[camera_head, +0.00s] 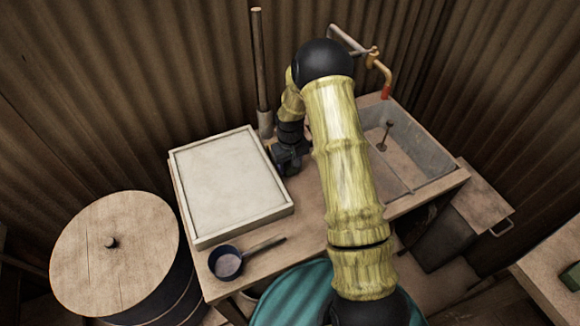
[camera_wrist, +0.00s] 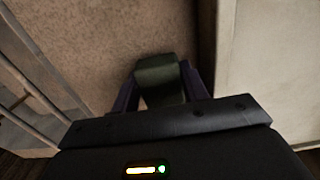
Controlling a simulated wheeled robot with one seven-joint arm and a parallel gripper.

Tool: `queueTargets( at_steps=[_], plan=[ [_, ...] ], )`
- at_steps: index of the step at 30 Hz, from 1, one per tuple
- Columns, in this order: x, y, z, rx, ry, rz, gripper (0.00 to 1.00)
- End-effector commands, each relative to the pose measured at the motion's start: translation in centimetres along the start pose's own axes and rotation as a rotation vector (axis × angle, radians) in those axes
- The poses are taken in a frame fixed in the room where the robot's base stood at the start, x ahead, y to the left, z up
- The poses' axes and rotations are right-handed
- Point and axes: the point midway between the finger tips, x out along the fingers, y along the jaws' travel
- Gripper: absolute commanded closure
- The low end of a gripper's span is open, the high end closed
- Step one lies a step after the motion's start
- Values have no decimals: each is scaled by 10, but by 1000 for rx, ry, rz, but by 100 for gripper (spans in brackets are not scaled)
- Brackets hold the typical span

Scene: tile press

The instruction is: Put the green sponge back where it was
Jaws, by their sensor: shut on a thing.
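A dark green sponge (camera_wrist: 160,82) is between the two fingers of my gripper (camera_wrist: 160,90) in the wrist view. My gripper is shut on it. In the head view my gripper (camera_head: 287,162) is low over the wooden counter, close to the right edge of the pale tray (camera_head: 243,226). The sponge cannot be made out in the head view. I cannot tell whether the sponge touches the counter.
A blue pan (camera_head: 228,263) lies at the counter's front left. A sink (camera_head: 435,160) with a tap is at the right. An upright pole (camera_head: 259,60) stands behind my gripper. A round wooden lid (camera_head: 115,250) is at left. A green block (camera_head: 572,277) lies far right.

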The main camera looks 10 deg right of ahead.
Motion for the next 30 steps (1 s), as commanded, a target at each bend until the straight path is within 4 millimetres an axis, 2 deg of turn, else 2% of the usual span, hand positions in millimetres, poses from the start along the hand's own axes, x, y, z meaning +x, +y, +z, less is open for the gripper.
queueTargets(
  at_steps=[3, 14, 15, 18, 30],
  plan=[
    [11, 0, 0, 0, 0, 0, 88],
    [15, 0, 0, 0, 0, 0, 88],
    [14, 0, 0, 0, 0, 0, 50],
    [14, 0, 0, 0, 0, 0, 34],
    [7, 0, 0, 0, 3, 1, 34]
  ],
)
